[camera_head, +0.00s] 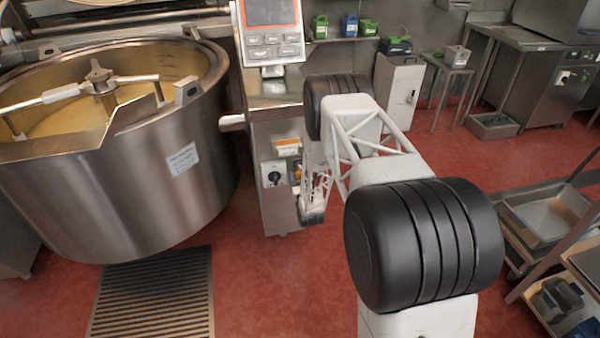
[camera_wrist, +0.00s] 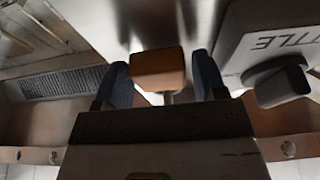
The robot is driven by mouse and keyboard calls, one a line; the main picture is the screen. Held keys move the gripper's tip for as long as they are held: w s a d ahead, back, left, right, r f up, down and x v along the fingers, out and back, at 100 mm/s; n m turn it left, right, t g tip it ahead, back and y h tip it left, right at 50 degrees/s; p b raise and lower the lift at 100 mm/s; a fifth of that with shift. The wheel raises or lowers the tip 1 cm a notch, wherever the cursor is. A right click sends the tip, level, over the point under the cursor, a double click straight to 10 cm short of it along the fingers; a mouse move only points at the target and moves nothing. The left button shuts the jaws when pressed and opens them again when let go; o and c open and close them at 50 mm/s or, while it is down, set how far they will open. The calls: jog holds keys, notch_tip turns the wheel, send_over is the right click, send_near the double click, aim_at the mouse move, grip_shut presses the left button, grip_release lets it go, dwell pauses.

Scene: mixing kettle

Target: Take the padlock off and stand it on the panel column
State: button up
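The orange-brown padlock (camera_wrist: 157,70) is in the middle of the wrist view, with part of a metal shackle showing at its edge. The two blue-grey fingers of my gripper (camera_wrist: 162,82) stand on either side of it. A narrow gap shows at the right finger; whether the left finger touches is unclear. In the head view my gripper (camera_head: 312,195) is low at the right side of the steel panel column (camera_head: 277,130), and a small orange patch of the padlock (camera_head: 297,173) shows beside it. The column has a ledge (camera_head: 275,92) below its control screen.
A switch box with a black knob (camera_wrist: 283,86) and upside-down lettering is close to the right finger. An orange-topped label box (camera_head: 287,147) is above it on the column. The big steel kettle (camera_head: 130,190) stands left.

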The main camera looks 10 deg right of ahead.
jog(key=c, duration=0.7)
jog(key=shift+s+r, duration=0.3)
jog(key=shift+r, duration=0.3)
jog(key=shift+s, duration=0.1)
jog(key=shift+s, duration=2.6)
jog(key=s+a+f, duration=0.1)
jog(key=s+f, duration=0.1)
jog(key=f, duration=0.1)
jog(key=s+a+f, duration=0.2)
jog(key=f, duration=0.2)
jog(key=s+a+f, duration=0.2)
jog(key=f, duration=0.1)
jog(key=shift+s+f, duration=0.1)
jog(key=shift+f, duration=0.05)
